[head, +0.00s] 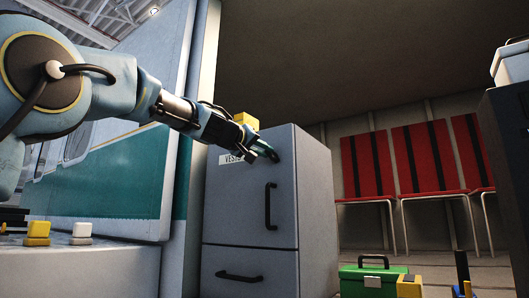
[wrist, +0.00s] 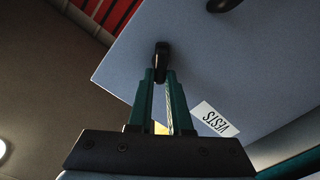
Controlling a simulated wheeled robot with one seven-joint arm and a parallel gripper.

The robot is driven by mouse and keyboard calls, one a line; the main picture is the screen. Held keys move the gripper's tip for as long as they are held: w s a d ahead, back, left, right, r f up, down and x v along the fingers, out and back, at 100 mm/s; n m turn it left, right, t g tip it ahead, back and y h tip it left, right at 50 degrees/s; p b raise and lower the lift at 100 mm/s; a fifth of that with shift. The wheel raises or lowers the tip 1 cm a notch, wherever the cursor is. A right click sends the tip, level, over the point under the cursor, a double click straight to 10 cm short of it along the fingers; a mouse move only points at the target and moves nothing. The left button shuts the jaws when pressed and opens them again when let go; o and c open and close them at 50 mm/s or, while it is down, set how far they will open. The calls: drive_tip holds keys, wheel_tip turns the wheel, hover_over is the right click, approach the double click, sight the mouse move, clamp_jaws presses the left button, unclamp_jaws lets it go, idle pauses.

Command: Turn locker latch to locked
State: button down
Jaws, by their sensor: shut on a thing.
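The grey-blue locker (head: 225,195) stands in the middle of the head view, its upper door carrying a white VESTS label (wrist: 216,119). The latch (wrist: 162,52) is a small black piece on the upper door, near its edge, in the wrist view. My gripper (wrist: 160,78) has its teal fingers shut on the latch, with the latch's dark end showing beyond the fingertips. In the head view my gripper (head: 268,151) reaches to the upper right of the locker front. There the fingers mostly hide the latch, and its exact angle is hard to tell.
A black door handle (head: 270,206) sits below the latch, and a drawer handle (head: 240,276) lower down. A yellow object (head: 246,121) shows above the locker's top edge. A green toolbox (head: 372,281) and red seats (head: 428,158) are to the right.

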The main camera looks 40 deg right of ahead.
drive_tip(key=n, duration=0.7)
drive_tip(key=f+n, duration=0.1)
drive_tip(key=n, duration=0.2)
drive_tip(key=shift+w+a+n, duration=0.1)
drive_tip(key=shift+w+n, duration=0.15)
drive_tip(key=shift+n, duration=0.05)
idle(0.4)
drive_tip(key=c, duration=0.8)
unclamp_jaws()
drive_tip(key=shift+c, duration=0.2)
drive_tip(key=shift+a, duration=0.1)
drive_tip(key=b+v, duration=0.4)
drive_tip(key=v, duration=0.6)
drive_tip(key=shift+a, duration=0.25)
